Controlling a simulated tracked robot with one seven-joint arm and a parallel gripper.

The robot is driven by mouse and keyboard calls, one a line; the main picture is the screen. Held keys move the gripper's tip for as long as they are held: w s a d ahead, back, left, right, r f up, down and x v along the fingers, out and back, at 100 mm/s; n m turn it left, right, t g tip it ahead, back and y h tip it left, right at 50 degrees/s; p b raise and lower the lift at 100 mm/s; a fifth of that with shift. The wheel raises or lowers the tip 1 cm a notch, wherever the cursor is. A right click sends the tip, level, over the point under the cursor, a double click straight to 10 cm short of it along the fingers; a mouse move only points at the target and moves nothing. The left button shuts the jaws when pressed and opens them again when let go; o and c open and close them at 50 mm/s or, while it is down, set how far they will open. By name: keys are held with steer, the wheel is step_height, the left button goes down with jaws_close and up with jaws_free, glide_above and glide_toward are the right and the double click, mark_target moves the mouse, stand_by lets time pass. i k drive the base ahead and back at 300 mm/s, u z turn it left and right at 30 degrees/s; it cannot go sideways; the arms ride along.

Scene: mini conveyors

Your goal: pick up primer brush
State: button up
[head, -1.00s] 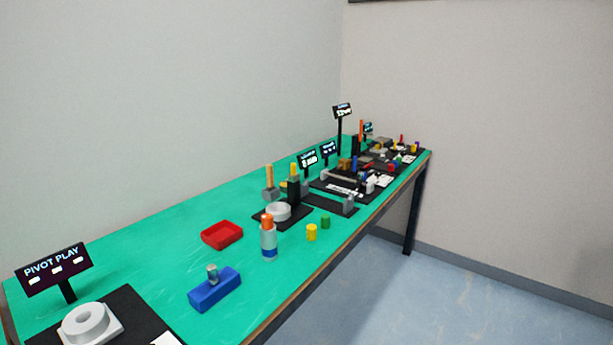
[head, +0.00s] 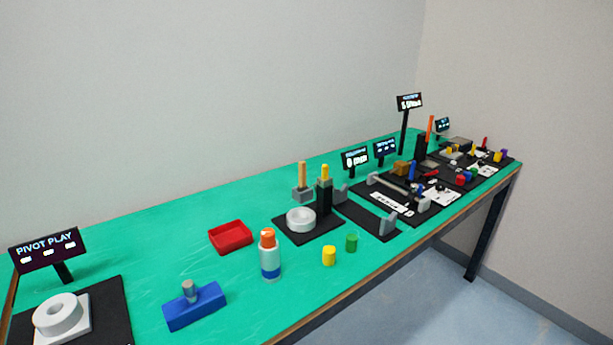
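No label marks the primer brush, so I cannot tell for sure which thing it is. An upright tool with a wooden handle and a grey block-like base (head: 302,182) stands at the back of a black mat in the middle of the table. Beside it, a yellow-tipped piece (head: 325,172) rises from a black upright holder (head: 324,197). A white ring (head: 301,219) lies in front of them on the mat. A white bottle with an orange cap and blue band (head: 270,256) stands nearer. My gripper is not in view.
A red tray (head: 230,237), a blue block with a grey knob (head: 195,306), a yellow cylinder (head: 329,256) and a green cylinder (head: 351,243) stand on the green table (head: 140,236). Signs and crowded mats fill the far right. Bare table lies at the back left.

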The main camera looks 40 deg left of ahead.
mark_target(301, 186)
steer(key=u, duration=0.35)
steer(key=i, duration=0.95)
steer(key=u, duration=1.15)
steer(key=i, duration=0.8)
steer(key=u, duration=0.45)
steer(key=k, duration=0.85)
steer(key=u, duration=0.25)
steer(key=i, duration=0.85)
steer(key=z, duration=0.1)
